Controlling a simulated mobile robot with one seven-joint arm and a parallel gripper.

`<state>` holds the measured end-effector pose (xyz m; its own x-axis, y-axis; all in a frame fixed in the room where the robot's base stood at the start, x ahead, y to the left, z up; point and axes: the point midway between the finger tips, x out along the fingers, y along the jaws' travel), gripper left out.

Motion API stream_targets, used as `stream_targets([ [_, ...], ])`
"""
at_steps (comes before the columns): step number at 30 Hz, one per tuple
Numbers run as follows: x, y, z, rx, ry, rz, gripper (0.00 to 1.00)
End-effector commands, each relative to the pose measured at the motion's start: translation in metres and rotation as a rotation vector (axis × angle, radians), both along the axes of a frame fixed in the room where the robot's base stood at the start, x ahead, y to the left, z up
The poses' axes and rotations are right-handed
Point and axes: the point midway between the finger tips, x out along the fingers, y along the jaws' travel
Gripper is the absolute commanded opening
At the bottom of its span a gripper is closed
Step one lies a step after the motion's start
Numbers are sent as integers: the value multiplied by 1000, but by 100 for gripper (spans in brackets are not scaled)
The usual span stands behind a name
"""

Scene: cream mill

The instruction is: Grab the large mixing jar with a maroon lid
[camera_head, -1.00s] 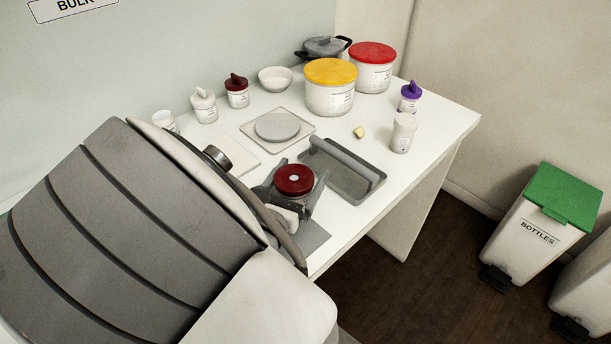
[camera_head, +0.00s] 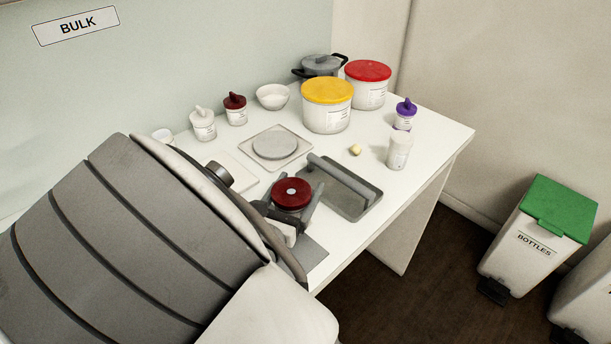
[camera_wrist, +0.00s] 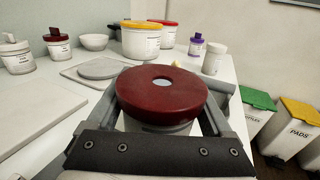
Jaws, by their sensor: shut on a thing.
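The large mixing jar with a maroon lid (camera_head: 291,192) is near the front edge of the white table. In the wrist view its lid (camera_wrist: 161,93) fills the middle, with the white body (camera_wrist: 158,127) partly showing below. My gripper (camera_head: 292,205) is around the jar just under the lid, one finger on each side, shut on it. The jar is upright. Its base is hidden by my gripper and arm, so I cannot tell whether it touches the table. A small jar with a maroon lid (camera_head: 235,109) stands farther back.
A grey tray with a bar (camera_head: 352,205) lies right beside the jar. A flat plate (camera_head: 275,145), a yellow-lidded tub (camera_head: 327,105), a red-lidded tub (camera_head: 368,86), a pot (camera_head: 319,66) and small jars stand behind. A green-lidded bin (camera_head: 541,230) is on the floor at right.

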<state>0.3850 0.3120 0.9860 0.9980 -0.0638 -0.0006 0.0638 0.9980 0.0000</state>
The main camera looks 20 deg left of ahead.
Motion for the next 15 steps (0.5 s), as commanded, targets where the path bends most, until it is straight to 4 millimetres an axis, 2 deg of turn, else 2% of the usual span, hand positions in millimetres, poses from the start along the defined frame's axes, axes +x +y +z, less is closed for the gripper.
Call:
stream_targets([
  [1, 0, 0, 11, 1, -1, -1, 22],
  [6, 0, 0, 33, 1, -1, -1, 22],
  [15, -49, -52, 75, -3, 0, 1, 22],
])
